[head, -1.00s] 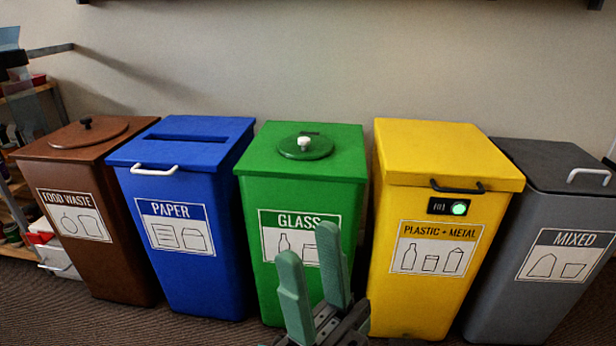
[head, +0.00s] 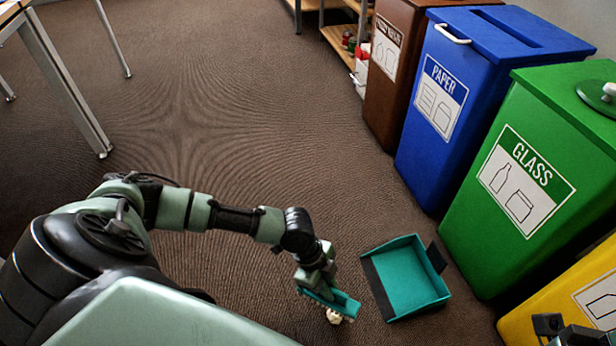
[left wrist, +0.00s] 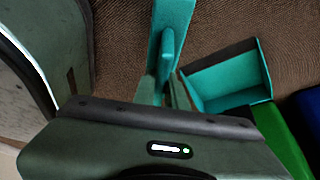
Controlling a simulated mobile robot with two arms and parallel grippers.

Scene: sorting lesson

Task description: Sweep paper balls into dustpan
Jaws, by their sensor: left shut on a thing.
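My left gripper (head: 316,283) is shut on a teal hand brush (head: 342,303), held low over the carpet. The brush also shows in the left wrist view (left wrist: 170,38). A whitish crumpled paper ball (head: 334,317) lies on the floor at the brush, partly hidden by it. The teal dustpan (head: 412,278) lies on the floor to the right of the brush, apart from it. Its dark front lip faces the brush, and its inside looks empty. It also shows in the left wrist view (left wrist: 228,82). Dark parts of my right arm's end (head: 572,334) show at the lower right corner; its fingers are hidden.
Brown (head: 392,65), blue (head: 440,105), green (head: 520,190) and yellow (head: 560,310) bins stand along the right, close beyond the dustpan. A table leg (head: 65,90) stands at the upper left. A low shelf (head: 340,45) is at the back. The carpet between is clear.

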